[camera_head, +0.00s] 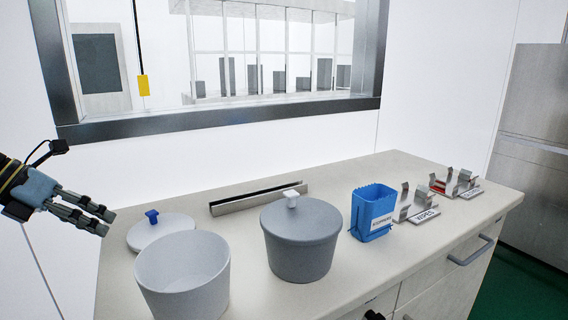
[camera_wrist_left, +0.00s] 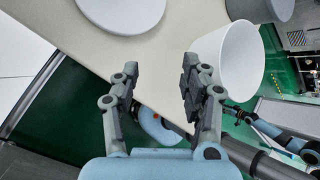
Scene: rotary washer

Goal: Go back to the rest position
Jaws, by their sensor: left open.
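My left gripper (camera_head: 88,213) comes in from the left in the head view, left of the counter and clear of the things on it. In the left wrist view the left gripper (camera_wrist_left: 157,90) has its two fingers apart with nothing between them. An open light-grey pot (camera_head: 183,270) stands at the counter's near left; it also shows in the left wrist view (camera_wrist_left: 240,65). My right gripper cannot be made out in the head view; only a small dark part shows at the bottom edge.
On the counter (camera_head: 345,277) are a lid with a blue knob (camera_head: 160,233), a lidded grey pot (camera_head: 301,245), a metal channel (camera_head: 258,198), a blue bin (camera_head: 374,212) and metal holders labelled WIPES (camera_head: 424,216). A framed window (camera_head: 220,115) is behind. Air left of the counter is free.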

